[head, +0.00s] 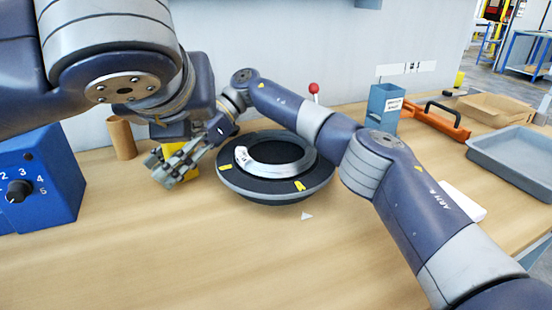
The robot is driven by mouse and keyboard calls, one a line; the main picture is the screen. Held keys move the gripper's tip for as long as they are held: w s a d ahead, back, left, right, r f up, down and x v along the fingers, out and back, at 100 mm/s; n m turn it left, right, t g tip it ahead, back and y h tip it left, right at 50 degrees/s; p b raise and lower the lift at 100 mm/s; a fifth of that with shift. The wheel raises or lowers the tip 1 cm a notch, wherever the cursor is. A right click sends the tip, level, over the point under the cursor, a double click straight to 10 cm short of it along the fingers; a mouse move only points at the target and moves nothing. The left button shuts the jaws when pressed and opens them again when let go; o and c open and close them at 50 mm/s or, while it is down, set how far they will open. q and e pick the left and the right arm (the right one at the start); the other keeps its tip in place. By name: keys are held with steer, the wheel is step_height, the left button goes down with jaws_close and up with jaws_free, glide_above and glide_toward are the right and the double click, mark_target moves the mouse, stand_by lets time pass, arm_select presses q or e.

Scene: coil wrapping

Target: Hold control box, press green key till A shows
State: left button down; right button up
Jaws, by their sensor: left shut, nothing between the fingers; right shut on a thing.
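A yellow control box (178,149) is at the left of the table, mostly covered by my two grippers. Its green key and any display letter cannot be made out. My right gripper (163,172), on the arm coming in from the right, is shut on the control box, its fingers pointing down and left. My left gripper (184,131), on the arm from the upper left, is shut and empty right above the box, overlapping the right gripper in the picture. Its fingertips are hidden, so I cannot tell whether they touch the key.
A silver coil (262,172) lies on a round black turntable (265,193) beside the grippers. A blue dial box (50,180) and a cardboard tube (121,139) stand left. A blue bin (383,104), an orange tool (434,120) and a grey tray (513,178) are right. The front table is clear.

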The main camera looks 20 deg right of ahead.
steer(key=o, duration=0.9)
steer(key=shift+v, duration=3.75)
